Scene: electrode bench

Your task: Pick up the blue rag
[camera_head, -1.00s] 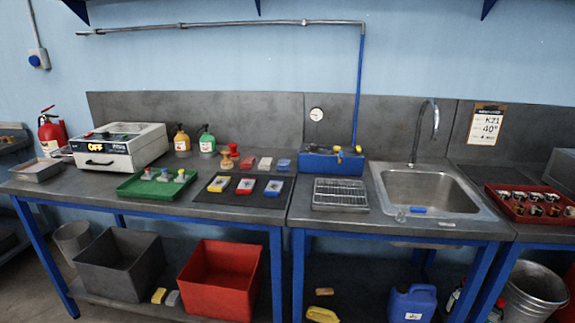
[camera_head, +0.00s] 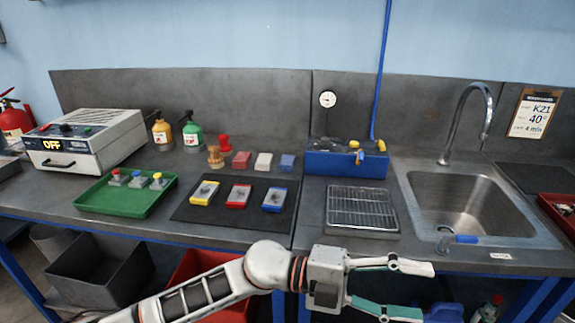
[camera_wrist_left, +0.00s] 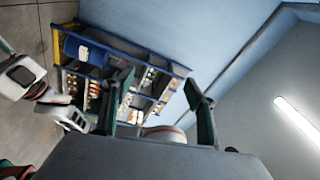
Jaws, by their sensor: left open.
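The blue rag (camera_head: 287,162) is a small folded cloth lying on the bench, behind the dark mat and to the right of a white folded cloth (camera_head: 263,162). A red folded cloth (camera_head: 241,160) completes that row. My left gripper (camera_head: 424,292) is open and empty, its fingers pointing right, in front of the bench's front edge. It is well to the right of the rag and nearer to me, touching nothing. In the left wrist view its two fingers (camera_wrist_left: 163,112) are apart, and the rag does not show there. My right gripper is not in the head view.
A dark mat (camera_head: 180,213) with yellow, red and blue holders lies in front of the rag. A blue box (camera_head: 345,165) and a wire rack (camera_head: 362,210) stand to its right. A green tray (camera_head: 100,203) is at left, a sink (camera_head: 462,205) at right.

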